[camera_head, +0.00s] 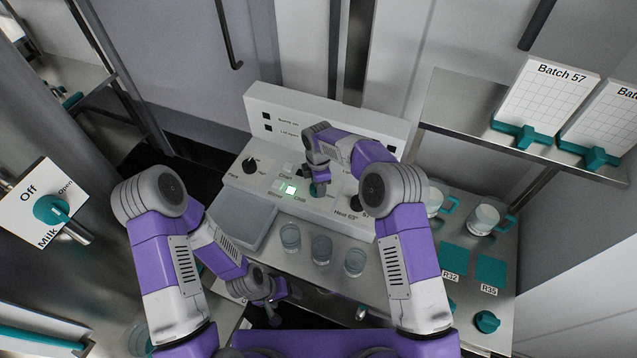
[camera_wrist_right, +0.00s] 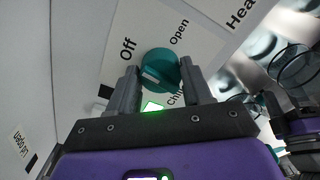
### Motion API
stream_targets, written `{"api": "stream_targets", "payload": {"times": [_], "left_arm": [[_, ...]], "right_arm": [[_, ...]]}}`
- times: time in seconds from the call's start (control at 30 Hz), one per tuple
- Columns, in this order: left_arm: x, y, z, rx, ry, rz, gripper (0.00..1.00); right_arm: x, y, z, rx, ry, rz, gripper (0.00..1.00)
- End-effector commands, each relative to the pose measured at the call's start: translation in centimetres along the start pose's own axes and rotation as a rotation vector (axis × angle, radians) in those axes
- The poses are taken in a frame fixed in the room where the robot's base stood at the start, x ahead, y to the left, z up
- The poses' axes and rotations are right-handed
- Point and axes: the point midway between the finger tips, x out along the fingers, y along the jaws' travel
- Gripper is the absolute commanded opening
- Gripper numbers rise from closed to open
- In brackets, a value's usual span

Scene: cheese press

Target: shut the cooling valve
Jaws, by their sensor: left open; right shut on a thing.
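A round teal knob (camera_wrist_right: 160,68) with a white mark sits on the white panel, beside the words Off and Open and a partly hidden label starting "Chi". My right gripper (camera_wrist_right: 158,88) is shut on this knob, one finger on each side. The white mark is on the knob's left part; its exact setting is hard to read. In the head view the knob (camera_head: 317,189) is partly hidden below my right gripper (camera_head: 318,176). My left gripper (camera_head: 268,291) is open, low in front of the bench, away from the knob.
A lit green button (camera_head: 290,189) is left of the knob. A black knob (camera_head: 249,165) is farther left. Several glasses (camera_head: 321,249) stand in front of the panel. Another teal valve (camera_head: 51,209), labelled Milk, is at far left. Mugs (camera_head: 484,219) stand at right.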

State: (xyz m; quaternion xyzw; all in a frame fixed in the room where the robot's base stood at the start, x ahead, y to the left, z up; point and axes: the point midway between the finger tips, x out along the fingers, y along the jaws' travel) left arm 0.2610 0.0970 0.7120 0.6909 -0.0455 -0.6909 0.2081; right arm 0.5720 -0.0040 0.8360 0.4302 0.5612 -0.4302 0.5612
Motion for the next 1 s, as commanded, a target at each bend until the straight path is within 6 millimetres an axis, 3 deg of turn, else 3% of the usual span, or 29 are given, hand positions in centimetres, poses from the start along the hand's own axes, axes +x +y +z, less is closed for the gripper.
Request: {"api": "stream_targets", "payload": {"times": [0.3, 0.87, 0.9, 1.0], "left_arm": [[-0.14, 0.05, 0.01, 0.000, 0.000, 0.000, 0.75], [-0.15, 0.06, 0.01, 0.000, 0.000, 0.000, 0.75], [-0.15, 0.06, 0.01, 0.000, 0.000, 0.000, 0.75], [-0.15, 0.06, 0.01, 0.000, 0.000, 0.000, 0.75]], "right_arm": [[-0.08, 0.10, -0.01, -0.122, 0.000, 0.001, 0.19], [-0.07, 0.11, -0.01, -0.148, -0.001, 0.002, 0.19], [-0.07, 0.11, -0.01, -0.148, 0.000, 0.002, 0.55], [-0.06, 0.10, -0.02, -0.147, 0.000, 0.002, 0.71]]}}
